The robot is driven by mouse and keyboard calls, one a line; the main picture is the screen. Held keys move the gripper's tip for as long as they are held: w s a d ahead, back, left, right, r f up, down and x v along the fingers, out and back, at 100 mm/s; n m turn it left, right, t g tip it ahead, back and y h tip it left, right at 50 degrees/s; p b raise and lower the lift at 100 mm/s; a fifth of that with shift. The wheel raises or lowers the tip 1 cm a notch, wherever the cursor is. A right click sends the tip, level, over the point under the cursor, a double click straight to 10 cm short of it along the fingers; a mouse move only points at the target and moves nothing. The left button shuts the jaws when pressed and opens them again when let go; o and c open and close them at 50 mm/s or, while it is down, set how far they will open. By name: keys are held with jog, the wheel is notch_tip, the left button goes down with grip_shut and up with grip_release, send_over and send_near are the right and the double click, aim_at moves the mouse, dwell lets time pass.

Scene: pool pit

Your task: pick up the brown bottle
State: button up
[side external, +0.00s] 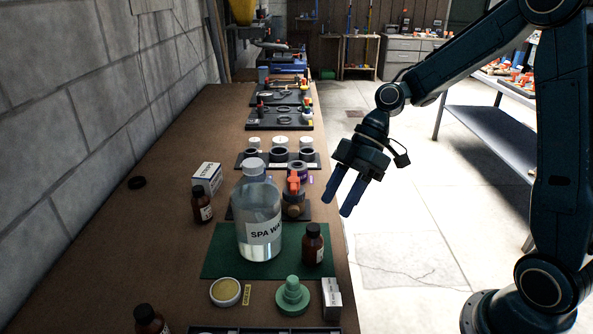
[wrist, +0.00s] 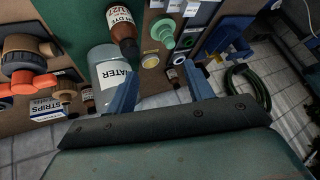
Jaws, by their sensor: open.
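Three brown bottles with dark caps stand on the bench in the side view. One brown bottle (side external: 313,245) is on the green mat (side external: 218,262), just right of a large clear water bottle (side external: 259,215). Another brown bottle (side external: 201,205) stands beside a white box, and a third brown bottle (side external: 150,320) is cut off at the bottom edge. The wrist view shows the mat's brown bottle (wrist: 123,32) with a white label reading DYE. My gripper (side external: 338,206) is open and empty, above and to the right of that bottle, apart from it. Its fingers also show in the wrist view (wrist: 158,78).
A green stepped part (side external: 291,296), a round tin (side external: 226,292) and a small white box (side external: 332,299) sit in front of the mat. A brown and orange valve (side external: 294,198) stands behind it. The wall (side external: 75,130) borders the bench's left; open floor lies right.

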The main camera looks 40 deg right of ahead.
aim_at(309, 234)
jog(key=shift+w+d+f+n+y, duration=0.45)
jog(key=shift+w+f+n+y, duration=0.3)
jog(key=shift+f+y, duration=0.5)
jog(key=shift+w+d+f+n+y, duration=0.55)
jog(key=shift+f+n+y, duration=0.45)
jog(key=shift+f, duration=0.5)
jog(key=shift+w+d+f+n+y, duration=0.35)
jog(key=shift+w+f+n+y, duration=0.4)
jog(key=shift+f+y, duration=0.55)
jog(key=shift+a, duration=0.15)
jog(key=shift+x, duration=3.65)
jog(key=shift+s, duration=0.15)
jog(key=c, duration=1.1)
jog(key=shift+r, duration=0.1)
